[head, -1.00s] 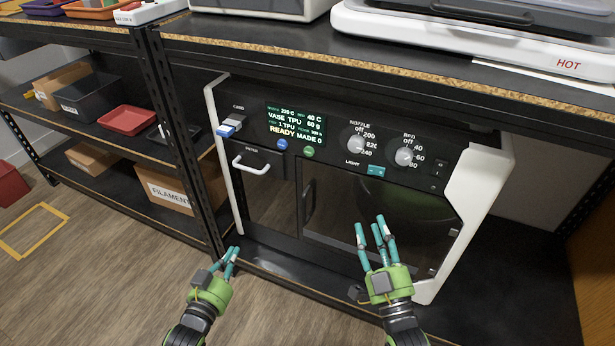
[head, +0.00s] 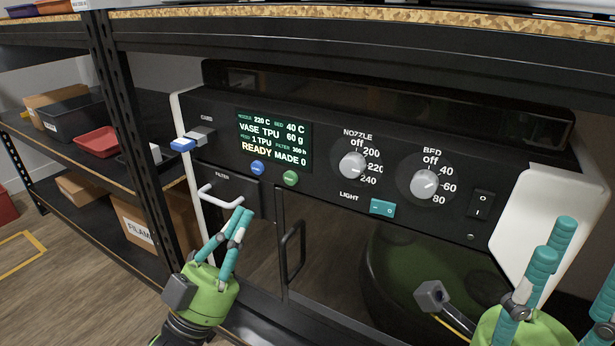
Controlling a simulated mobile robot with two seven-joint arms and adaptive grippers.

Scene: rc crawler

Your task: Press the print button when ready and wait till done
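The printer's black front panel (head: 335,135) faces me. Its display (head: 274,140) reads nozzle 220 C, bed 40 C, VASE TPU 60 g, READY, MADE 0. Below the display are a blue button (head: 257,168) and a green button (head: 290,178); I cannot read labels on them. My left gripper (head: 243,209) has its fingertips close together with nothing between them. It is in front of the filter drawer, below and left of the blue button. My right gripper (head: 582,262) is at the lower right, fingers apart and empty, partly cut off by the picture edge.
The nozzle knob (head: 353,166), bed knob (head: 424,185), light switch (head: 382,208) and power switch (head: 481,204) are right of the buttons. A blue-ended card (head: 183,145) juts out at left. The filter handle (head: 218,199) and door handle (head: 292,250) protrude. A shelf edge (head: 350,24) overhangs above.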

